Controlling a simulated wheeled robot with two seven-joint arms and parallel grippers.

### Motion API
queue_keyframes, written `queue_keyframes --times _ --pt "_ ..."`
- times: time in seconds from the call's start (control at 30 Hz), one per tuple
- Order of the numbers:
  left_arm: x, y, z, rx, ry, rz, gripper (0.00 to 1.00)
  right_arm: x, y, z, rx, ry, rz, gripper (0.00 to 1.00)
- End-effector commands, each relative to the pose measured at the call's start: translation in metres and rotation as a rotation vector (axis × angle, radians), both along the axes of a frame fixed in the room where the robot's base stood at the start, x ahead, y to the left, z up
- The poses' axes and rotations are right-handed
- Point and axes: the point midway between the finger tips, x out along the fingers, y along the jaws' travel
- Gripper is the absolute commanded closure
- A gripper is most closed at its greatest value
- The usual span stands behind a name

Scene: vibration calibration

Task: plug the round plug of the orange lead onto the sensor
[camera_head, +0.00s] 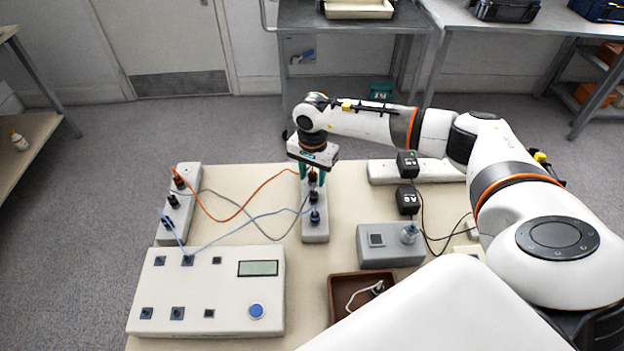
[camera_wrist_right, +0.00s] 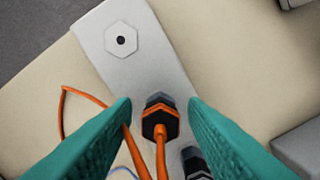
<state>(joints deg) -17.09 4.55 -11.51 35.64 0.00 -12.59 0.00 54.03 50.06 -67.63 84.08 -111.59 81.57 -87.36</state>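The orange lead (camera_head: 232,217) runs from the left socket strip to the middle strip. Its plug (camera_wrist_right: 158,122), dark with an orange back, stands on the middle strip in the right wrist view. My right gripper (camera_head: 313,176) points down over that strip; its teal fingers (camera_wrist_right: 161,104) are open on either side of the plug, with gaps visible. The sensor cannot be identified for certain; a round metallic piece (camera_head: 410,233) stands on a small grey box (camera_head: 375,251). My left gripper is out of view.
The middle strip (camera_head: 316,236) also bears a blue-lead plug (camera_head: 315,216); a pale hexagonal seat with a hole (camera_wrist_right: 121,40) shows at its end. The left strip (camera_head: 166,236), white instrument box (camera_head: 215,270), brown tray (camera_head: 340,283) and black adapters (camera_head: 407,200) stand around.

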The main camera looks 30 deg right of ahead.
Motion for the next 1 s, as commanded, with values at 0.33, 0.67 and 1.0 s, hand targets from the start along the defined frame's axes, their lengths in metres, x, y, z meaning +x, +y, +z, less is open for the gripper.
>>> queue_keyframes --times 0.33,0.67,1.0 --pt "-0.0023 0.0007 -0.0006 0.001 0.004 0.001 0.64 0.0 -0.0001 0.0 0.0 0.0 0.0 0.85" --pt "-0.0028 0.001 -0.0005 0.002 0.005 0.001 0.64 0.0 -0.0001 0.0015 0.0 0.0 0.0 1.0" --pt "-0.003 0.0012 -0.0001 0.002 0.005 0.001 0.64 0.0002 -0.0001 0.0054 0.0 -0.001 -0.001 1.0"
